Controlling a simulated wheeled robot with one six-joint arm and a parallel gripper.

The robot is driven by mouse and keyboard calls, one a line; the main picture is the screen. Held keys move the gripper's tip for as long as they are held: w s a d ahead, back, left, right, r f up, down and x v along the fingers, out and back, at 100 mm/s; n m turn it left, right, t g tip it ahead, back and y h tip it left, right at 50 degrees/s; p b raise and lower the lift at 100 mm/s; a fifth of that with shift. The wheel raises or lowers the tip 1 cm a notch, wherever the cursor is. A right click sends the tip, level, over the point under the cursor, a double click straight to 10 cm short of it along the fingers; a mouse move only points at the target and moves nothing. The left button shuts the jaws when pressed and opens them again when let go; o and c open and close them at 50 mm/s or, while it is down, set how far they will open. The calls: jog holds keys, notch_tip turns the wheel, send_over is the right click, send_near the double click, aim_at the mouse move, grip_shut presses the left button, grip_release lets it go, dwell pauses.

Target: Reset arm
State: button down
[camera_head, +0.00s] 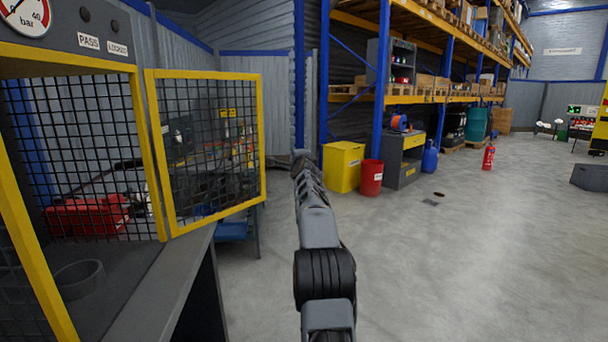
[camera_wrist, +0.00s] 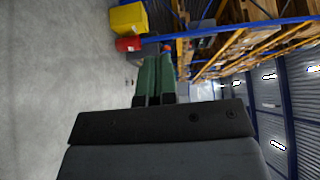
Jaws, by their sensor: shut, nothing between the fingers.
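My arm reaches forward and up through the middle of the head view, and its end (camera_head: 303,160) points away from me toward the racking. In the wrist view my gripper (camera_wrist: 154,60) has its two green fingers side by side and shut, with nothing between them. The gripper is in free air, apart from the cage and the floor objects.
A mesh cage with a yellow-framed door (camera_head: 262,135) standing open is close on the left. A yellow bin (camera_head: 343,166), a red bin (camera_head: 371,178) and blue-posted racking stand beyond. A red extinguisher (camera_head: 488,158) stands on the open floor at right.

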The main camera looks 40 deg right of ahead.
jog(key=shift+s+d+b, duration=0.2)
jog(key=shift+s+b, duration=0.55)
jog(key=shift+s, duration=0.55)
